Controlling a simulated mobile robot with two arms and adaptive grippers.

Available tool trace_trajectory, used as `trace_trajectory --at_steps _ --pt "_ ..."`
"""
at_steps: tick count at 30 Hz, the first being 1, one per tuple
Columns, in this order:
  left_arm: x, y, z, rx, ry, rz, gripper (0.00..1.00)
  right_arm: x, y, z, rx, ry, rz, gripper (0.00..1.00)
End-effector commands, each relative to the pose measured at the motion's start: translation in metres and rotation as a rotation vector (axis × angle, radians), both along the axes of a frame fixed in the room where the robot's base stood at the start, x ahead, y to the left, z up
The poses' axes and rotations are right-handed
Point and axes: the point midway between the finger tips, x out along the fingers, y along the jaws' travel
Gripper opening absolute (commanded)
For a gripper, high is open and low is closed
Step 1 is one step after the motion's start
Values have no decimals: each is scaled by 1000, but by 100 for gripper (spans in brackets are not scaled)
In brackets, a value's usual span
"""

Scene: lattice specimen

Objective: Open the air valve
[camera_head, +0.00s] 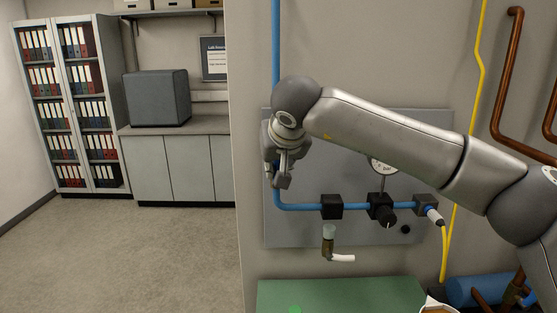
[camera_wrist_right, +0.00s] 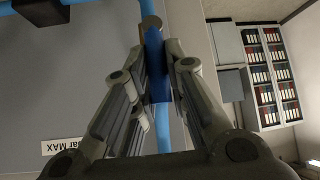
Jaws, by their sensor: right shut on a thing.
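The air valve's blue handle (camera_wrist_right: 156,75) is between the fingers of my right gripper (camera_wrist_right: 157,68) in the right wrist view. The fingers press on it from both sides. In the head view my right gripper (camera_head: 280,178) is in front of the blue air pipe (camera_head: 278,200), at the left part of the grey panel (camera_head: 350,160). There the gripper and wrist hide most of the valve. The pipe runs down past the gripper and bends right along the panel. My left gripper is not in view.
On the pipe sit a black block (camera_head: 331,206), a black regulator knob (camera_head: 386,215) and a hose connector (camera_head: 433,215) with a yellow hose (camera_head: 444,255). A gauge (camera_head: 382,166) is partly behind my right arm. A green surface (camera_head: 345,294) lies below. Open floor (camera_head: 150,250) is at left.

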Motion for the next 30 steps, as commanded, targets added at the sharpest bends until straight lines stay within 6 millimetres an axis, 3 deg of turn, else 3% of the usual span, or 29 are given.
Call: trace_trajectory --at_steps 10,11,16,26,30 --pt "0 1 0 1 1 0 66 0 1 1 -1 -6 4 0" --pt "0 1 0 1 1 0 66 0 1 1 -1 -6 4 16" --pt "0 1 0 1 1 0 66 0 1 1 -1 -3 3 36" --pt "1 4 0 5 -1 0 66 -1 0 1 -1 -1 1 36" --pt "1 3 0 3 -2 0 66 -11 -2 13 -1 -3 2 36"
